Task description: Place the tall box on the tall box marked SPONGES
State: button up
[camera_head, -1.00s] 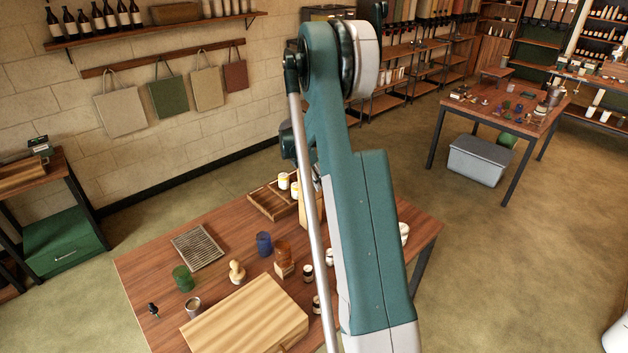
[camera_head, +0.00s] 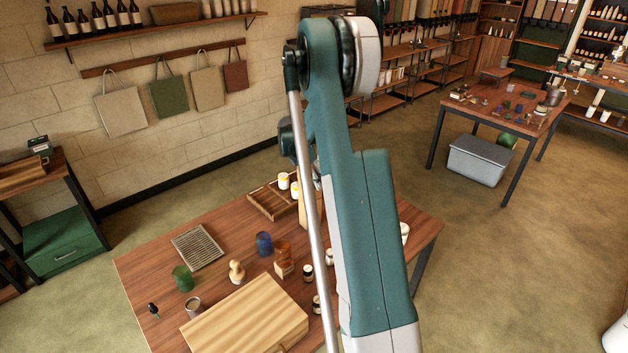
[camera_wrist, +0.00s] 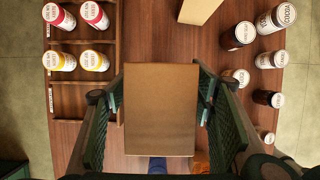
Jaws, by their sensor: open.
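In the wrist view a brown cardboard box (camera_wrist: 160,125) lies between the two fingers of my gripper (camera_wrist: 158,92). The fingers are open, one on each side of the box, with a visible gap at its left; contact on the right is hard to tell. A second, lighter tan box (camera_wrist: 199,9) is cut off at the top edge, apart from the first. No SPONGES lettering is readable on either box. In the head view part of a tan box (camera_head: 307,207) shows beside my arm, which hides the rest and my gripper.
A wooden divided tray (camera_wrist: 82,78) with red- and yellow-labelled jars is at left in the wrist view. Several white-lidded jars (camera_wrist: 270,60) stand at right. A striped wooden board (camera_head: 245,315), a slatted tray (camera_head: 198,247) and a blue cup (camera_head: 264,243) share the table.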

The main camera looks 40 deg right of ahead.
jog(key=v, duration=1)
jog(key=shift+a+r+b, duration=0.2)
jog(key=shift+r+b, duration=0.15)
jog(key=shift+a, duration=0.1)
jog(key=shift+s+a+r, duration=0.1)
jog(key=shift+a+r, duration=0.3)
jog(key=shift+a, duration=0.05)
jog(key=s+a+r+m+t, duration=0.1)
jog(key=s+a+r+m, duration=0.3)
jog(key=a, duration=0.5)
jog(key=s+a+r+m+t+y, duration=0.1)
jog(key=s+a+r+m+t, duration=0.1)
jog(key=s+a+r, duration=0.55)
jog(key=s+a+r+m+t, duration=0.15)
jog(key=a+r, duration=0.25)
jog(key=a, duration=0.7)
jog(key=s+a+f+m+t+y, duration=0.1)
jog(key=s+a+m, duration=0.4)
jog(key=s+a, duration=0.5)
jog(key=s+a+f+m+t+y, duration=0.1)
jog(key=s+a+m, duration=0.4)
jog(key=s+a, duration=0.5)
jog(key=s+f+y, duration=0.1)
jog(key=s, duration=0.3)
jog(key=shift+a+f+t, duration=0.2)
jog(key=shift+f+t, duration=0.1)
jog(key=shift+t, duration=0.05)
